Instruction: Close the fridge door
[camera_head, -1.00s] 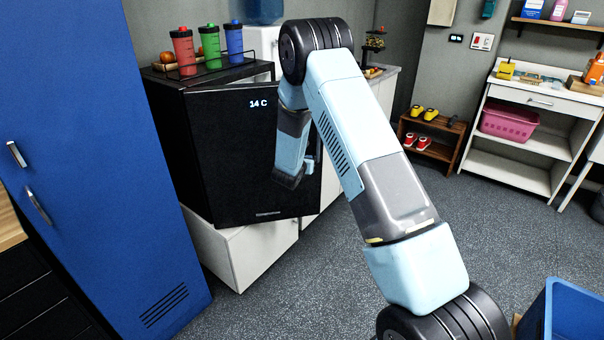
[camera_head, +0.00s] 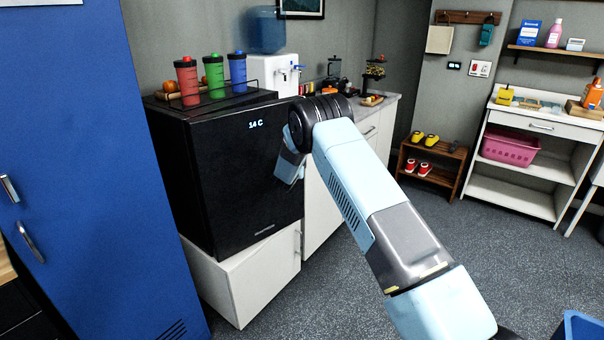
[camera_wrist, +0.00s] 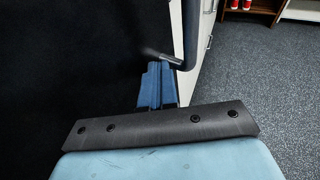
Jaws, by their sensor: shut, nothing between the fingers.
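The black fridge (camera_head: 240,180) stands on a white cabinet, its door facing me with "14 C" lit on it. The door lies close to the body; I cannot tell whether it is fully shut, as my arm covers its upper right edge. In the wrist view the dark door (camera_wrist: 70,70) fills the left side, with a dark bar-shaped handle (camera_wrist: 190,35) at its right edge. My gripper (camera_wrist: 158,70) is shut and empty, beside the door and near the handle's lower end; whether it touches is unclear. In the head view its fingers are hidden.
A tall blue locker (camera_head: 90,170) stands left of the fridge. A tray with several bottles (camera_head: 213,75) sits on the fridge. The white cabinet (camera_head: 250,275) is beneath it. A white counter (camera_head: 370,115) runs behind on the right. The grey floor (camera_head: 430,225) is open to the right.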

